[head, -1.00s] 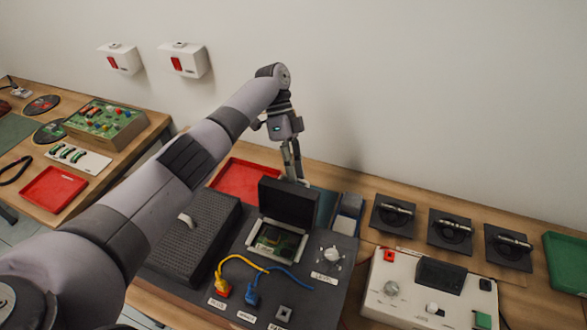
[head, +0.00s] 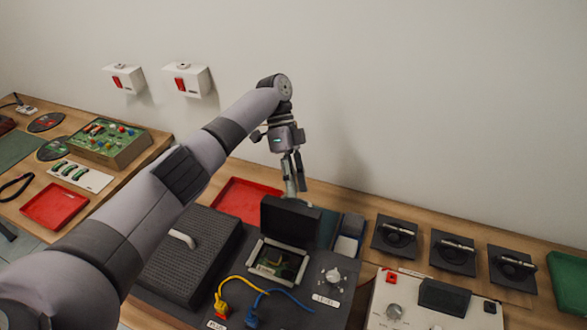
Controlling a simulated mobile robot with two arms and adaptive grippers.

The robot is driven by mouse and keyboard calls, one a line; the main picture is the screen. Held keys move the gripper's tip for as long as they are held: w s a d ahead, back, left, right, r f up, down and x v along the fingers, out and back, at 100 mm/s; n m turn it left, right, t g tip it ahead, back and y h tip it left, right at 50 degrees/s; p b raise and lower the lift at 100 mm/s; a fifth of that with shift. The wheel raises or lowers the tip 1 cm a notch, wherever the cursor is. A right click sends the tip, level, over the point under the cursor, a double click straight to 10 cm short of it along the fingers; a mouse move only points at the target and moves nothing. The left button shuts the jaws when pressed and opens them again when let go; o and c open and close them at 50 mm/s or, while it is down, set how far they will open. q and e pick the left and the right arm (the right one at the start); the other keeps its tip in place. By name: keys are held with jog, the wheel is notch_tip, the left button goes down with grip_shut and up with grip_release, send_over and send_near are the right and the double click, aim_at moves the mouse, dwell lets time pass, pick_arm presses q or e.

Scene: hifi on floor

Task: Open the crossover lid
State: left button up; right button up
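The crossover lid (head: 290,218) is a dark panel that stands raised at the back edge of a small bay. The bay shows a green circuit board (head: 276,262) inside a light frame. My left gripper (head: 295,190) points down just behind and above the lid's top edge. Its fingertips are partly hidden by the lid, and I cannot tell whether they touch it or how far apart they are. My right gripper is not in view.
A black perforated cover with a handle (head: 188,252) lies left of the bay. A red tray (head: 240,197) lies behind. Black stands (head: 453,252) stand at right.

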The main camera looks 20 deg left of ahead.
pick_arm(q)
notch_tip(320, 180, up, 7)
dwell(0.3)
jog(key=shift+c, duration=0.2)
